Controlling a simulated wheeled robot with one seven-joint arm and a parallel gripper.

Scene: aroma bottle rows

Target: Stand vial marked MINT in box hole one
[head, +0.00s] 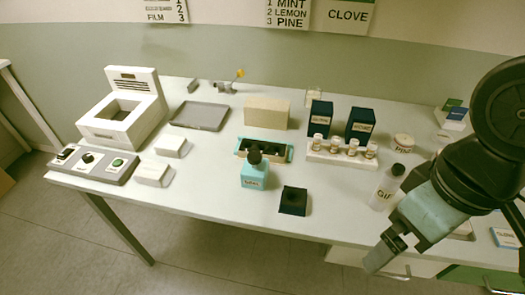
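Several small vials with pale tops (345,147) stand upright in a white rack (325,158) right of the table's middle. Their labels are too small to read, so I cannot tell which is MINT. A teal-edged box with a dark inside (289,153) lies left of the rack. Its holes are hard to make out, and a teal bottle (254,175) in front hides part of it. My gripper (375,262) hangs at the lower right, in front of the table's front edge and apart from the vials. I see it side-on and cannot tell whether its fingers are open.
A black square block (293,201) and a clear bottle (385,190) stand near the front edge. Two dark boxes (321,115) (361,124) stand behind the rack. A white machine (125,115) fills the left end. A wall sign (289,14) lists MINT, LEMON, PINE.

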